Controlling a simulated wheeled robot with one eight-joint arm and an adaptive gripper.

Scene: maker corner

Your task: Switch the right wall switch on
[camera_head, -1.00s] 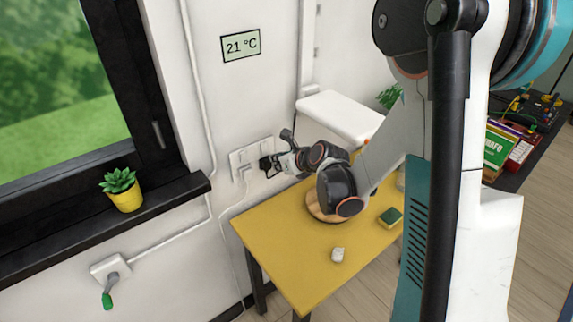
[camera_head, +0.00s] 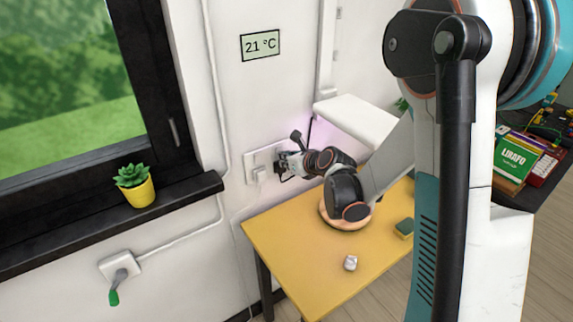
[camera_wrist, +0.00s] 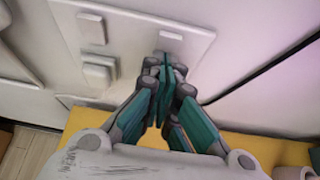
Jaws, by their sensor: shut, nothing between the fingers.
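A white wall plate (camera_head: 253,160) is on the wall above the yellow table. My gripper (camera_head: 284,163) is at its right part and hides that part. In the wrist view the plate (camera_wrist: 135,45) bears a raised switch-like piece (camera_wrist: 172,37) near its right side and raised white blocks (camera_wrist: 97,73) on the left. My gripper (camera_wrist: 163,65) is shut and empty, its fingertips just below the right piece, at or very near the plate. I cannot tell whether they touch it. The tilt of the right switch is too small to read.
A white shelf (camera_head: 355,120) juts from the wall right of the plate, with a pink-purple glow on the wall beneath. The yellow table (camera_head: 300,255) holds a round wooden board (camera_head: 330,222), a sponge (camera_head: 404,228) and a small whitish object (camera_head: 350,263). A potted plant (camera_head: 138,190) stands on the windowsill.

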